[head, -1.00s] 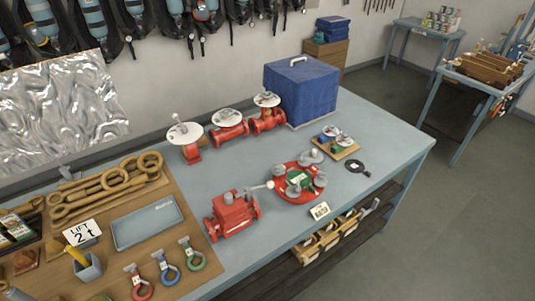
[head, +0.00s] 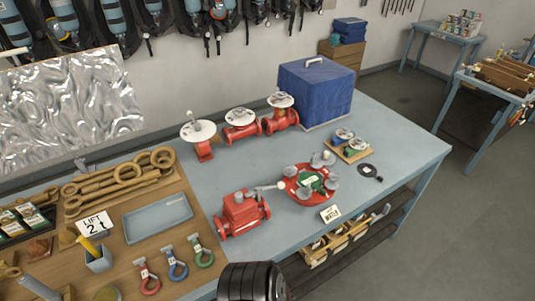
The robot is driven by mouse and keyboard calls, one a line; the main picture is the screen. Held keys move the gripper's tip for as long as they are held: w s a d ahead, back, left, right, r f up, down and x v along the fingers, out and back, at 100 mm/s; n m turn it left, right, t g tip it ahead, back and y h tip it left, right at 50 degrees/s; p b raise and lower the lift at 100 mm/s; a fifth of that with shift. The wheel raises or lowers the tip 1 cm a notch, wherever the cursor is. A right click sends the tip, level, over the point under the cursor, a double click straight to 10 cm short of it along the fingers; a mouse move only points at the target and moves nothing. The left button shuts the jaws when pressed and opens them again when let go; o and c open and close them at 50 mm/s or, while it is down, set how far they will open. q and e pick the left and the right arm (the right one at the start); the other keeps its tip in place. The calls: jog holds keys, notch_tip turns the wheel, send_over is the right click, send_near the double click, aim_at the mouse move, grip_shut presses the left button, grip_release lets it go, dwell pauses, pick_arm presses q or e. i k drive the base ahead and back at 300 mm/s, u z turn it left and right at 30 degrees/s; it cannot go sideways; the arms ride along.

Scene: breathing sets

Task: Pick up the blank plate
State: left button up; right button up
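The blank plate appears to be the small dark round plate with a short tab (head: 370,171). It lies flat on the blue-grey workbench (head: 395,140), near its right end. A dark ribbed part of one of my arms shows at the bottom edge, left of centre, well away from the plate. Neither gripper's fingers are visible, and nothing touches the plate.
Left of the plate are a red round flange set (head: 294,189) and a red valve (head: 240,212). A blue case (head: 318,92) stands behind. A white label (head: 330,214) is at the front edge. The bench right of the plate is clear.

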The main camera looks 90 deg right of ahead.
aim_at(329, 159)
jog(key=u, duration=0.2)
jog(key=k, duration=2.4)
jog(key=z, duration=1.5)
